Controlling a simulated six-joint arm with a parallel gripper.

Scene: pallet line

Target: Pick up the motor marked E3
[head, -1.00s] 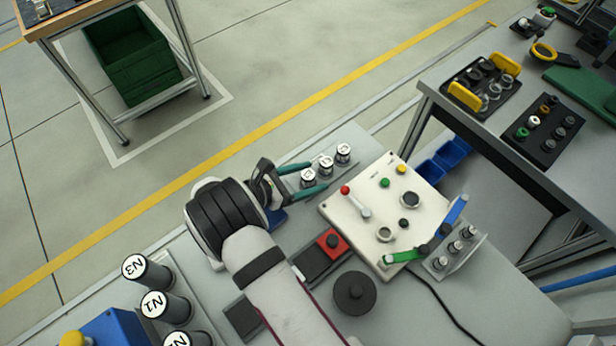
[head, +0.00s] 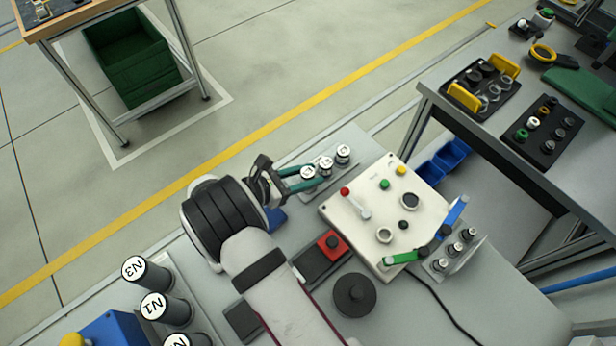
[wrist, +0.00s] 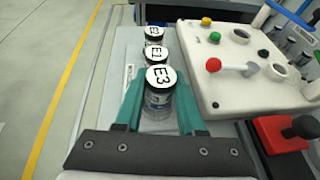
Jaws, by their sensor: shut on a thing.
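The motor marked E3 (wrist: 160,88) is a small clear-and-dark cylinder with a white top. It stands nearest my gripper in a row of three, and in the head view its white cap (head: 308,172) shows between the fingertips. My gripper (wrist: 158,112) has green fingers, one on each side of E3, shut on it. It also shows in the head view (head: 302,180). The motor marked E1 (wrist: 158,55) stands just behind E3, and a third motor (wrist: 154,34), its mark hard to read, stands behind E1. The lower part of E3 is partly hidden by my gripper.
A white control panel (head: 336,208) with knobs and levers stands close to the right of the row. A red block with a black knob (head: 333,243) is nearer. Tall motors marked N3 (head: 150,275) and N1 (head: 170,308) stand at lower left.

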